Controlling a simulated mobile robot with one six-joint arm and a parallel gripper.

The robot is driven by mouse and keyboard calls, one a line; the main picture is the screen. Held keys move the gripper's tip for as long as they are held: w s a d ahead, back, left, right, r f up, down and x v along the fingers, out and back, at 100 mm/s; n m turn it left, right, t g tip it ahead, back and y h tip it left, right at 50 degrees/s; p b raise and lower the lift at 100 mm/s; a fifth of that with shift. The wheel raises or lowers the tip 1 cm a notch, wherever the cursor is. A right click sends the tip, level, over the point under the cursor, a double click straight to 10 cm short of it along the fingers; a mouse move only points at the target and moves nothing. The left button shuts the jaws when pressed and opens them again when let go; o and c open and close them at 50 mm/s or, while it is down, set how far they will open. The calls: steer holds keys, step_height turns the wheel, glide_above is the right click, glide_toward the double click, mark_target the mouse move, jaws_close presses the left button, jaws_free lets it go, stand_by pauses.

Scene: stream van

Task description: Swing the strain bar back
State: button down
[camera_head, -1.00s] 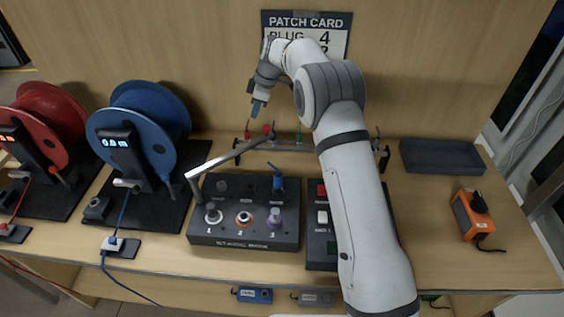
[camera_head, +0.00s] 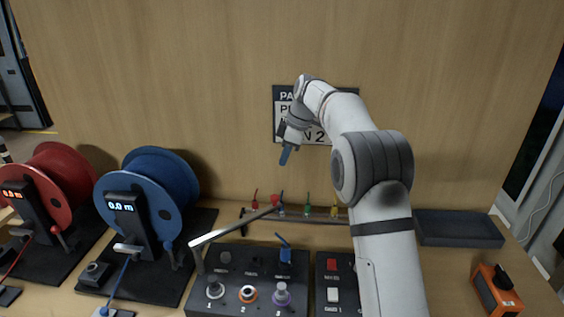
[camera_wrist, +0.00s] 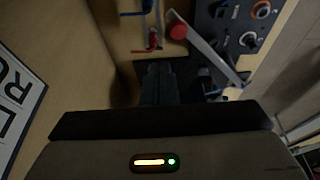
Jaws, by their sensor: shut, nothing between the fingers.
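The strain bar (camera_head: 236,224) is a grey metal arm pivoted near the left edge of the stage box (camera_head: 248,277). It slants up and to the right above the box's back edge, with a red knob (camera_head: 276,200) at its free end near the rack. The wrist view shows the bar (camera_wrist: 210,52) and its red knob (camera_wrist: 178,31) ahead of the fingers. My gripper (camera_head: 285,156) is shut and empty, above and behind the knob, in front of the back panel. It also shows in the wrist view (camera_wrist: 164,75), apart from the knob.
A rack (camera_head: 330,219) with several coloured plugs stands behind the box. Blue (camera_head: 160,195) and red (camera_head: 70,180) cable reels stand at left. A dark tray (camera_head: 458,229) and an orange device (camera_head: 497,288) are at right. A patch card (camera_head: 283,120) hangs on the back panel.

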mark_target(278, 200)
steer(key=w+d+f+n+t+h+b, duration=0.1)
steer(key=w+d+f+t, duration=0.2)
steer(key=d, duration=0.4)
steer(key=w+d+f+t+h+b, duration=0.1)
steer(key=d+f+t+h, duration=0.1)
steer(key=d+t, duration=0.35)
steer(key=w+d+f+n+t+h+b, duration=0.1)
steer(key=w+d+f+t, duration=0.15)
steer(key=d, duration=0.55)
steer(key=s+a+f+n+y+b, duration=0.1)
steer(key=s+a+n+y, duration=0.1)
steer(key=s, duration=0.5)
steer(key=s+a+n+y+b, duration=0.1)
steer(key=s+a+n+y, duration=0.2)
steer(key=s+y, duration=0.3)
steer(key=s+a+f+n+y+b, duration=0.1)
steer(key=s+a+n+y, duration=0.2)
steer(key=s, duration=0.5)
steer(key=shift+s+a+f+g+y, duration=0.25)
steer(key=shift+a+f+g+y, duration=0.05)
steer(key=shift+a+y, duration=0.45)
steer(key=shift+w, duration=0.1)
steer(key=p+x, duration=0.3)
steer(key=x, duration=1.1)
